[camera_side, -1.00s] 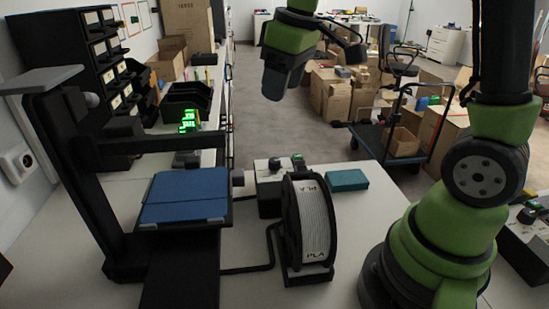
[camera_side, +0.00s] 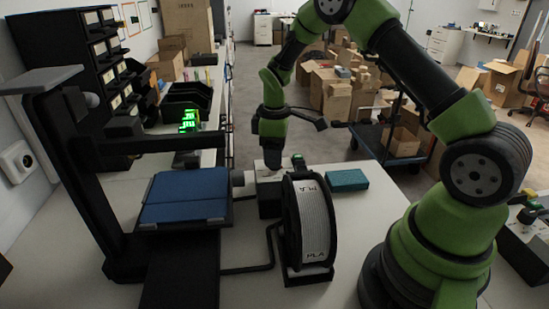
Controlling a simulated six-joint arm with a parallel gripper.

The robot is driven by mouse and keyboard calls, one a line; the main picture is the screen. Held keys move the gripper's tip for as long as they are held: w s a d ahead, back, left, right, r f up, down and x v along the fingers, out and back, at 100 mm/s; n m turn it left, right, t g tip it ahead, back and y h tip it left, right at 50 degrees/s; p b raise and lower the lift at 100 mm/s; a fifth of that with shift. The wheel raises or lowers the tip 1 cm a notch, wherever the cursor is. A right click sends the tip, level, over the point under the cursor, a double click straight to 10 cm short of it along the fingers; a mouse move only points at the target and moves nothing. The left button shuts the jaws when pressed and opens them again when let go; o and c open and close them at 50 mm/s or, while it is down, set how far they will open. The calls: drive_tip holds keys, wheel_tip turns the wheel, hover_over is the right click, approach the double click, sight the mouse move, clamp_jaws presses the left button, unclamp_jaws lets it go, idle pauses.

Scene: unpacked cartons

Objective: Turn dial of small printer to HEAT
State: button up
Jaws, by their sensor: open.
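The small printer (camera_side: 75,165) is a black frame on the left with a blue bed (camera_side: 187,195). A control box (camera_side: 269,207) with a pale top stands right of the bed, partly behind the filament spool. A small grey round knob (camera_side: 238,178) sits between the bed and the box; I cannot tell whether it is the dial. No HEAT mark is readable. My gripper (camera_side: 271,163) points down at the box top and hides part of it. It is open, and its fingers are small and dark here. I cannot tell whether they touch anything.
A white PLA spool (camera_side: 316,222) on a black stand is close in front of the box. A teal box (camera_side: 347,180) lies to its right. A black cable (camera_side: 250,269) crosses the white table.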

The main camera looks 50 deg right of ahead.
drive_tip(key=shift+f, duration=1)
drive_tip(key=shift+c, duration=0.4)
drive_tip(key=c, duration=0.8)
drive_tip(key=shift+c, duration=0.2)
drive_tip(key=shift+m, duration=0.3)
drive_tip(key=m, duration=0.3)
drive_tip(key=shift+m, duration=2.5)
drive_tip(key=shift+w, duration=0.1)
